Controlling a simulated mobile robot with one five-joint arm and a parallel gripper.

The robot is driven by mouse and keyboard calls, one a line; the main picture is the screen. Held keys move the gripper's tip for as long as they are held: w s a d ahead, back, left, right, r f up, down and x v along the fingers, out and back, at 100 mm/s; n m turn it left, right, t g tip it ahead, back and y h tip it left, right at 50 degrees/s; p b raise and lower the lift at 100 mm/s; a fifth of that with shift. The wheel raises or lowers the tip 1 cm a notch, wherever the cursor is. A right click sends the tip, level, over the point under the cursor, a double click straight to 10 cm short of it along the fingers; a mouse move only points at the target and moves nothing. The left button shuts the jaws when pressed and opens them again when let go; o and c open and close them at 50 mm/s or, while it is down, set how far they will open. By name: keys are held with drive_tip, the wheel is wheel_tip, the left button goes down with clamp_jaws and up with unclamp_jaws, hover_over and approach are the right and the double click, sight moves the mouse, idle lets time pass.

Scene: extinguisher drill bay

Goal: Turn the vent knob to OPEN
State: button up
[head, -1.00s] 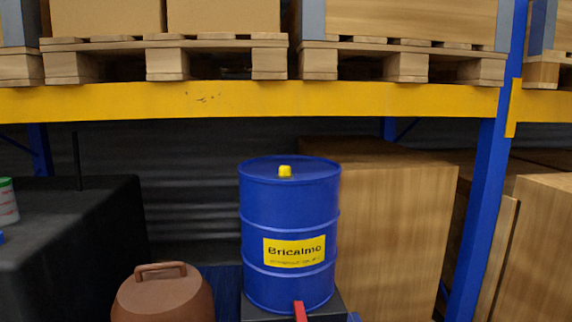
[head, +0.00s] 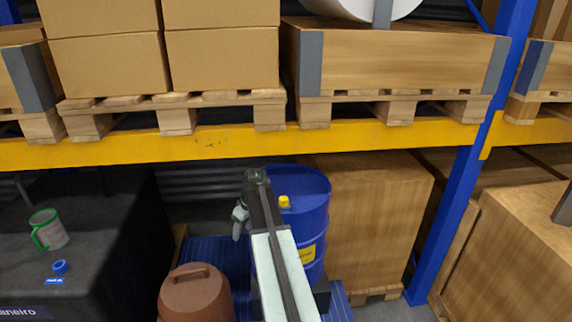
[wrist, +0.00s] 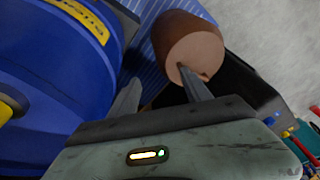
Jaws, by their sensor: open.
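A blue drum (head: 313,205) stands on a blue pallet under the shelf, with a yellow label on its side. A yellow knob (head: 284,201) sits on the drum's top, partly beside my arm. No OPEN marking is readable. In the wrist view the drum (wrist: 45,70) fills the left side, and the yellow knob (wrist: 10,107) is cut off at the left edge. My gripper (wrist: 160,85) is open, its two fingers apart with nothing held between them. It is beside the drum, to one side of the knob and apart from it.
A brown lidded container (head: 196,293) stands left of the drum; in the wrist view it lies beyond the right finger. A yellow shelf beam (head: 220,143) crosses above. A wooden crate (head: 365,215) stands right.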

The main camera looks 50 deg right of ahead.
drive_tip(key=s+d+r+t+p, duration=0.1)
drive_tip(key=d+r+p, duration=0.5)
drive_tip(key=d+r, duration=0.45)
drive_tip(key=p, duration=0.2)
approach(284, 198)
drive_tip(key=f, duration=0.1)
drive_tip(key=shift+n+t, duration=0.3)
drive_tip(key=shift+n, duration=0.1)
drive_tip(key=b+x, duration=0.8)
drive_tip(key=shift+s+f, duration=0.1)
drive_tip(key=shift+f, duration=0.15)
drive_tip(key=shift+r, duration=0.15)
drive_tip(key=shift+c, duration=0.4)
